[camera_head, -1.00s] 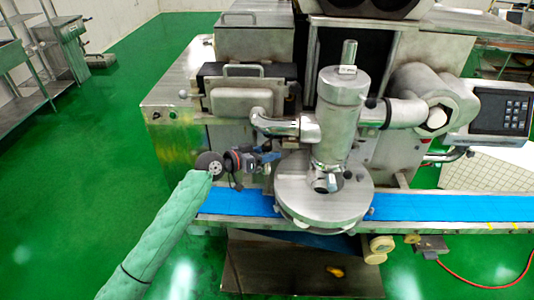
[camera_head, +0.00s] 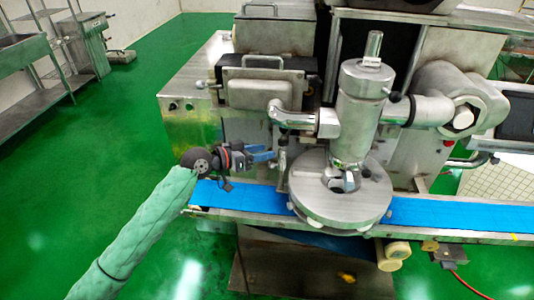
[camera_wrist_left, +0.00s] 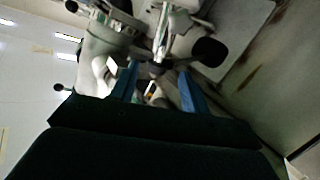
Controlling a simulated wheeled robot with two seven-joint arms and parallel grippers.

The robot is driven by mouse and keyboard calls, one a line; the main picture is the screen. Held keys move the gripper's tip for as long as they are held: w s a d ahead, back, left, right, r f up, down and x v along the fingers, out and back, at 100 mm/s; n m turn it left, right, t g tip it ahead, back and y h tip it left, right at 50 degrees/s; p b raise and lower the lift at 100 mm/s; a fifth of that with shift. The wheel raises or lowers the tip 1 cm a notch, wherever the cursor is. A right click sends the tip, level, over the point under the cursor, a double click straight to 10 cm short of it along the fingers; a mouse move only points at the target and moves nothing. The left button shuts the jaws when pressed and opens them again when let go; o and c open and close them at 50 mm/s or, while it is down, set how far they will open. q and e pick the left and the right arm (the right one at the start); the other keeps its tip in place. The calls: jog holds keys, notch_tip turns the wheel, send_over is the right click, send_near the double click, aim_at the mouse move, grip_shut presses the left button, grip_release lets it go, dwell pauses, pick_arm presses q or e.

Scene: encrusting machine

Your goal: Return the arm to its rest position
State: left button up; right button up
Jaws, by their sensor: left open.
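My left arm (camera_head: 135,235), in a green quilted sleeve, comes in from the lower left in the head view. Its gripper (camera_head: 262,154) has blue fingers and is beside the encrusting machine (camera_head: 360,115), left of its round steel disc (camera_head: 315,208) and above the blue belt (camera_head: 240,196). In the left wrist view the two blue fingers (camera_wrist_left: 159,82) stand apart. Blurred metal machine parts show beyond and between them; I cannot tell whether they touch anything. I see nothing held. My right gripper is in neither view.
A slim upright metal rod (camera_head: 283,160) stands close to the fingertips. A horizontal steel pipe (camera_head: 300,121) is above them. Open green floor (camera_head: 90,170) lies to the left. A metal shelf (camera_head: 35,70) stands at the far left.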

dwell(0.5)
pick_arm(q)
jog(key=s+a+f+n+g+y, duration=0.15)
jog(key=s+f+y, duration=0.45)
jog(key=s+f, duration=1)
jog(key=s+a+f+n+g+y, duration=0.1)
jog(key=s+a+f+n+y, duration=0.2)
jog(key=s, duration=0.4)
jog(key=s+a+f+g+y, duration=0.1)
jog(key=s+a+f+y, duration=0.1)
jog(key=s+a, duration=0.4)
jog(key=s+a+f+n+g+y, duration=0.2)
jog(key=s+a+f, duration=0.1)
jog(key=s, duration=0.6)
jog(key=s+f+x, duration=0.1)
jog(key=s+x, duration=0.1)
jog(key=x, duration=1.1)
jog(key=s+d+x, duration=0.1)
jog(key=s+x, duration=0.2)
jog(key=x, duration=0.9)
jog(key=s+f, duration=0.4)
jog(key=f, duration=0.7)
jog(key=s+f+g, duration=0.1)
jog(key=s+f, duration=0.3)
jog(key=f, duration=0.8)
jog(key=shift+f, duration=0.25)
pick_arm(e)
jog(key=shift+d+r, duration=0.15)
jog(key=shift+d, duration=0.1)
